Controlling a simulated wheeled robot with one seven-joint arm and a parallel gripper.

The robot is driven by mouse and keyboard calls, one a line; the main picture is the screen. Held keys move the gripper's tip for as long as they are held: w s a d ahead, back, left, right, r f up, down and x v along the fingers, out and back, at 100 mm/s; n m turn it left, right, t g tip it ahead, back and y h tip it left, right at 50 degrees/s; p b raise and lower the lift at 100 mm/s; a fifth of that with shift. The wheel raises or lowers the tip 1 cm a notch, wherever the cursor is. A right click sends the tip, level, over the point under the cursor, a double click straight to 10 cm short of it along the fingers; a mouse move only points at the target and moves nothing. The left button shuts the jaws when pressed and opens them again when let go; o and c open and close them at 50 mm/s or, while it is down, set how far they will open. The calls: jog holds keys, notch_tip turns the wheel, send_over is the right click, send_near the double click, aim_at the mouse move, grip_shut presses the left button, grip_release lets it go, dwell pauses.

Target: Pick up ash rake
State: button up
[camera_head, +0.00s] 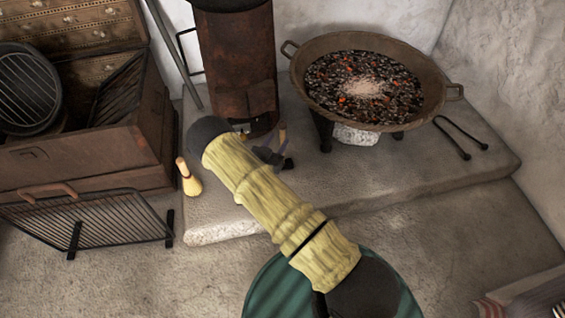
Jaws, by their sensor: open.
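A long dark grey rod (174,52) leans upright at the wall, just left of the rusty stove; it may be the ash rake, but its head cannot be made out. My arm reaches from the bottom centre toward the stove. My gripper (274,156) shows dark and small beyond the forearm, partly hidden by it, low in front of the stove. It is open, and I see nothing held in it. It is to the right of the rod and apart from it.
The rusty stove (236,62) and a wide pan of embers (431,103) stand on the raised stone hearth (410,180). Dark tongs (464,143) lie at right. A yellow-handled item (189,180), a wooden chest (90,158) and a black grate (110,222) are at left.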

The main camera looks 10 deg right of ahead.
aim_at(281, 135)
jog(key=b+x, duration=0.3)
jog(key=x, duration=0.2)
jog(key=shift+f, duration=0.1)
dwell(0.4)
grip_shut()
